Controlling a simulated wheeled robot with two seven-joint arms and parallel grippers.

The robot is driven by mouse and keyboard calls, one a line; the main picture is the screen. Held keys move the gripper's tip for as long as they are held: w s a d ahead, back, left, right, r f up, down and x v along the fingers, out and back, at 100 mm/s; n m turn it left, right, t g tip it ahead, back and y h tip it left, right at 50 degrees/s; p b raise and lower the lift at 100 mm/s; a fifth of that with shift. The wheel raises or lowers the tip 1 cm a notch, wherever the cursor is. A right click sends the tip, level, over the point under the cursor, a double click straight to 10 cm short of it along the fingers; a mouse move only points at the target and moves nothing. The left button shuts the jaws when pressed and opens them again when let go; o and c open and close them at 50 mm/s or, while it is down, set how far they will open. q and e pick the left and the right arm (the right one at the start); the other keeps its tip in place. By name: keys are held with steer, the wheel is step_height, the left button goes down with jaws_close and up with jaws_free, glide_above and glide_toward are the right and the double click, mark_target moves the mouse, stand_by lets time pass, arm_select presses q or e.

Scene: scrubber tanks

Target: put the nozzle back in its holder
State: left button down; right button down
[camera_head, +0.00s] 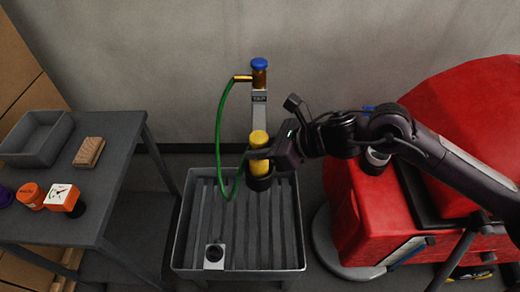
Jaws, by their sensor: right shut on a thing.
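The nozzle (259,139) has a yellow body with a black lower end. It hangs upright above the back of the grey basin (183,229). My right gripper (261,154) reaches in from the right and is shut on the nozzle's body. A green hose (219,133) loops from the blue-topped tap (259,72) down toward the nozzle. A small pale block with a dark round opening (214,246), which looks like the holder, is at the basin's front left, apart from the nozzle. My left gripper is not in view.
A grey table (60,226) on the left bears a grey bin (36,138), a brush (88,153) and orange items (61,197). A red scrubber machine (364,212) stands close to the basin's right. The ribbed basin floor is mostly clear.

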steer(key=shift+f, duration=0.95)
steer(key=shift+f, duration=0.25)
steer(key=c, duration=1.1)
jaws_free()
steer(key=shift+c, duration=0.2)
steer(key=shift+r, duration=0.1)
